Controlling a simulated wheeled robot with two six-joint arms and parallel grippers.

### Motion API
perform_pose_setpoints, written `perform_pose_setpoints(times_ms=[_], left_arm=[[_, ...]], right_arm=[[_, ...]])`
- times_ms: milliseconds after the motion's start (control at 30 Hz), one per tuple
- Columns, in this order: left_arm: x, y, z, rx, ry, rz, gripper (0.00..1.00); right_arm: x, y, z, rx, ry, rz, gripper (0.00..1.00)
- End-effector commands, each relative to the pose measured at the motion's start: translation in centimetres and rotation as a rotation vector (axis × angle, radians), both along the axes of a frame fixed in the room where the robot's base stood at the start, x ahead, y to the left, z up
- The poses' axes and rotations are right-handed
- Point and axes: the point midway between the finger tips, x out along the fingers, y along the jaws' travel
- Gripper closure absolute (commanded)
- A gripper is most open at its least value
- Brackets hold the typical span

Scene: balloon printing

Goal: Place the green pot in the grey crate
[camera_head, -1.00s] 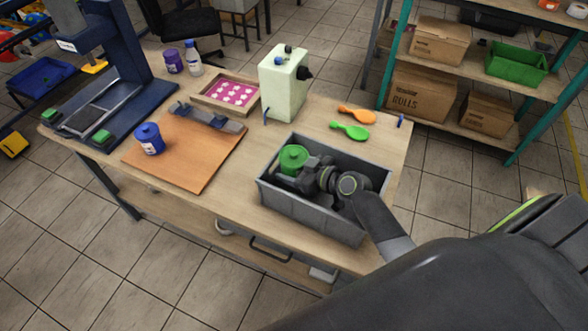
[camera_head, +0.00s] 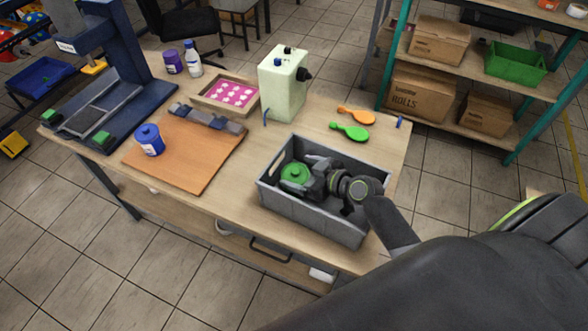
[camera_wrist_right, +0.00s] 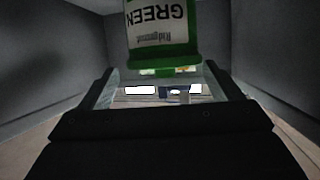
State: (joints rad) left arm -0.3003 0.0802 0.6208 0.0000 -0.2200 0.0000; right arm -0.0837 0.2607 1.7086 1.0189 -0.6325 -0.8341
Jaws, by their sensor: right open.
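The green pot (camera_head: 295,174) is inside the grey crate (camera_head: 312,218), near its left end, with its green lid showing on top. In the right wrist view the pot (camera_wrist_right: 162,28) shows its white label reading GREEN upside down, just ahead of the fingers. My right gripper (camera_head: 309,178) is down in the crate at the pot's right side, with its fingers open. The pot's base is hidden in the head view. My left gripper is out of view.
A blue pot (camera_head: 149,140) stands on the brown board (camera_head: 200,165). A pale green machine (camera_head: 283,85) stands behind the crate. Green (camera_head: 349,131) and orange (camera_head: 356,115) spoon-shaped items lie behind it to the right. The crate walls closely surround my right gripper.

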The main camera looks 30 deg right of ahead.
Motion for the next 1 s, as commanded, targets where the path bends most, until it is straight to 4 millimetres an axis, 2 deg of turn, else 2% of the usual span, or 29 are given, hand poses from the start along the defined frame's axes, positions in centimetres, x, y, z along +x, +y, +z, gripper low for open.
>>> perform_pose_setpoints(times_ms=[100, 333, 1000], left_arm=[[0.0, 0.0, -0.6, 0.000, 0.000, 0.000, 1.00], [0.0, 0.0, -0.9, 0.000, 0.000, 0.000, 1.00], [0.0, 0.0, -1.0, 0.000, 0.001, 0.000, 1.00]], right_arm=[[-1.6, -0.9, 0.7, -0.005, -0.004, 0.001, 0.15], [-3.4, -1.8, 1.8, -0.004, -0.004, 0.001, 0.15], [-3.5, -2.0, 2.1, -0.012, -0.011, 0.003, 0.15]])
